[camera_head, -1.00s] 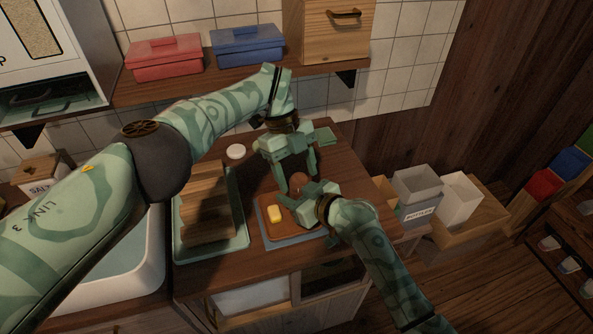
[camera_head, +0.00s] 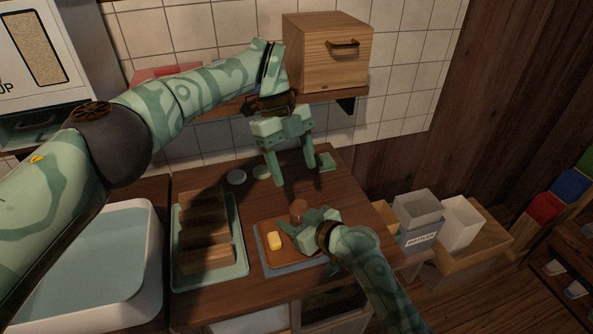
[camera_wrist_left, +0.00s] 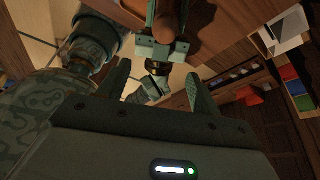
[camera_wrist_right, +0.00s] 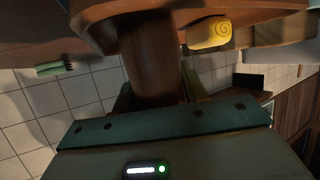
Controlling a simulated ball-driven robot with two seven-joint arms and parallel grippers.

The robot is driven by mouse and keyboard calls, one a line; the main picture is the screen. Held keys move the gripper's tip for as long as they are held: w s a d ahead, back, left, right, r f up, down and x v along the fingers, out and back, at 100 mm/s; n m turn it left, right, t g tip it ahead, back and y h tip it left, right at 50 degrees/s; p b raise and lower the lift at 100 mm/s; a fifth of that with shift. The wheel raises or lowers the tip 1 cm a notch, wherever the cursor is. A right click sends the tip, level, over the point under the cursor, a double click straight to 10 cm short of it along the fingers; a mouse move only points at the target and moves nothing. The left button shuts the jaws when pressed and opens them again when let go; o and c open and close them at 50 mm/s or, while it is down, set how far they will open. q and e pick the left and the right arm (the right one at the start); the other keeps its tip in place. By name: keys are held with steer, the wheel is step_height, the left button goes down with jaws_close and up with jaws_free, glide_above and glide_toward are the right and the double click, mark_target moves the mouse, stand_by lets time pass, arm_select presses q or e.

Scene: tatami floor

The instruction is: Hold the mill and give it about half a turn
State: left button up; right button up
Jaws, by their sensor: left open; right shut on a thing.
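The mill is a brown wooden piece with a round knob; its top (camera_head: 298,207) shows just above my right gripper in the head view. Its brown shaft (camera_wrist_right: 152,60) fills the middle of the right wrist view, between the fingers. My right gripper (camera_head: 308,220) is shut on the mill, over the brown board. The mill's top also shows in the left wrist view (camera_wrist_left: 172,18), beyond the left fingers. My left gripper (camera_head: 294,174) is open and empty, above and behind the mill, apart from it. The mill's lower part is hidden by my right gripper in the head view.
A yellow block (camera_head: 275,241) sits on the brown board (camera_head: 268,259) left of the mill. A green tray (camera_head: 240,268) with a wooden rack (camera_head: 205,235) stands further left, beside a white basin (camera_head: 150,290). A wooden box (camera_head: 325,65) stands on the shelf above. Bins (camera_head: 418,207) stand at right.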

mark_target(296, 201)
arm_select(q)
steer(key=w+a+n, duration=0.1)
steer(key=a+n, duration=0.1)
steer(key=a, duration=0.2)
steer(key=d+f, duration=0.1)
steer(key=f, duration=0.2)
steer(key=s+d+f+n+t, duration=0.1)
steer(key=d+f, duration=0.1)
steer(key=f, duration=0.1)
steer(key=d+f+n+h, duration=0.1)
steer(key=f, duration=0.3)
steer(key=shift+s+d, duration=0.2)
steer(key=shift+s, duration=0.15)
steer(key=shift+c, duration=0.3)
steer(key=c, duration=0.9)
